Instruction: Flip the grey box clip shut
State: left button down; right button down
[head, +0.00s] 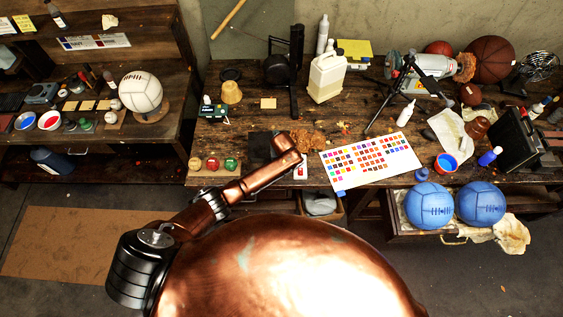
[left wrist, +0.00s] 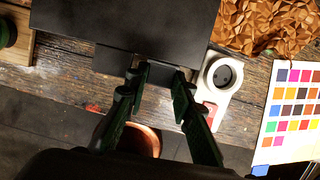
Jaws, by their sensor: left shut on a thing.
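A flat dark grey box (left wrist: 150,22) fills the top middle of the left wrist view. A dark piece at its near edge, which looks like the clip (left wrist: 160,73), lies between the fingertips of my left gripper (left wrist: 161,78). The fingers are closed on this piece. Whether the clip is latched cannot be told. In the head view the dark box (head: 262,146) lies near the table's front edge, partly behind my left arm. My left gripper is mostly hidden by the arm there. My right gripper is in neither view.
A white socket-like device (left wrist: 220,74) stands close right of the fingers. Brown leather scraps (head: 308,141) and a colour chart (head: 370,158) lie farther right. Blue balls (head: 430,205) rest lower right.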

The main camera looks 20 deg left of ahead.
pick_arm(q)
jog(key=shift+d, duration=0.1)
dwell(0.3)
jog(key=c, duration=1.6)
grip_release()
jog(key=shift+r, duration=0.1)
jog(key=shift+v, duration=4)
